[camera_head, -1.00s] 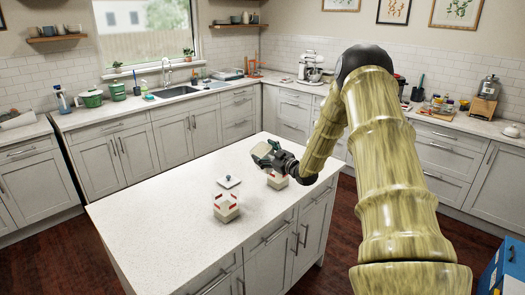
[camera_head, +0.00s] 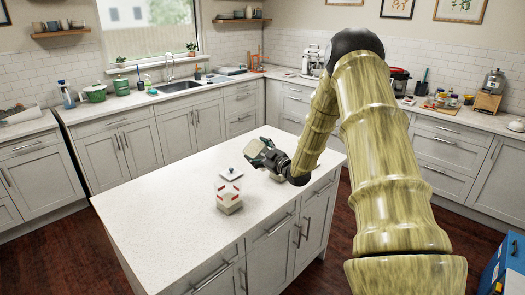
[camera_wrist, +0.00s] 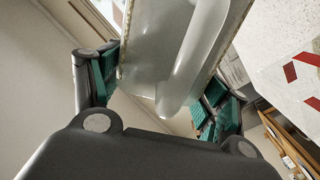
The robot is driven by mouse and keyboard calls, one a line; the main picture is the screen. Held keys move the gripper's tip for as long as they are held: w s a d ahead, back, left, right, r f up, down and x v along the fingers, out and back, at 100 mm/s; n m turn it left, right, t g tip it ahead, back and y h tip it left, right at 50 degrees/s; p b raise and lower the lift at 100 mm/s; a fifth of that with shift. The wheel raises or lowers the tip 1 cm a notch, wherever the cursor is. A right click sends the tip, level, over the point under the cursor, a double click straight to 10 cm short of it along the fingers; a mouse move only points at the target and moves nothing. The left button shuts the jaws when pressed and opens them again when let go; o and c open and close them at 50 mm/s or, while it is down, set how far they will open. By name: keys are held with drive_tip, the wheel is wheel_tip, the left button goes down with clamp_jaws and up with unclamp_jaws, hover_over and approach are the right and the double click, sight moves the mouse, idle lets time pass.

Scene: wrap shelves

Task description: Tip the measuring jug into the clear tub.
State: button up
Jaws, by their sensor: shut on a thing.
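My gripper (camera_head: 262,154) is above the white island top, right of and behind a clear tub (camera_head: 228,190) with red marks. It is shut on the measuring jug, a translucent vessel (camera_wrist: 172,45) with a rounded handle-like ridge, seen between the green finger pads in the wrist view. The tub stands upright on the island with pale matter low inside. Red marks (camera_wrist: 305,62) show at the right of the wrist view. I cannot tell whether anything is in the jug.
A lid with a dark knob (camera_head: 232,173) shows just behind the tub. The island top (camera_head: 165,225) is clear at the left and front. Counters with a sink line the walls.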

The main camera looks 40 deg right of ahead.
drive_tip(key=a+f+n+b, duration=0.2)
drive_tip(key=a+n, duration=0.3)
drive_tip(key=a, duration=0.6)
drive_tip(key=shift+a+f+n+b, duration=0.2)
drive_tip(key=shift+a+n+b, duration=0.05)
drive_tip(key=shift+n+b, duration=0.1)
idle(0.5)
drive_tip(key=shift+s+b, duration=0.1)
drive_tip(key=shift+b, duration=0.2)
idle(0.8)
drive_tip(key=shift+a+n+b, duration=0.1)
drive_tip(key=shift+n+b, duration=0.25)
idle(0.3)
idle(0.5)
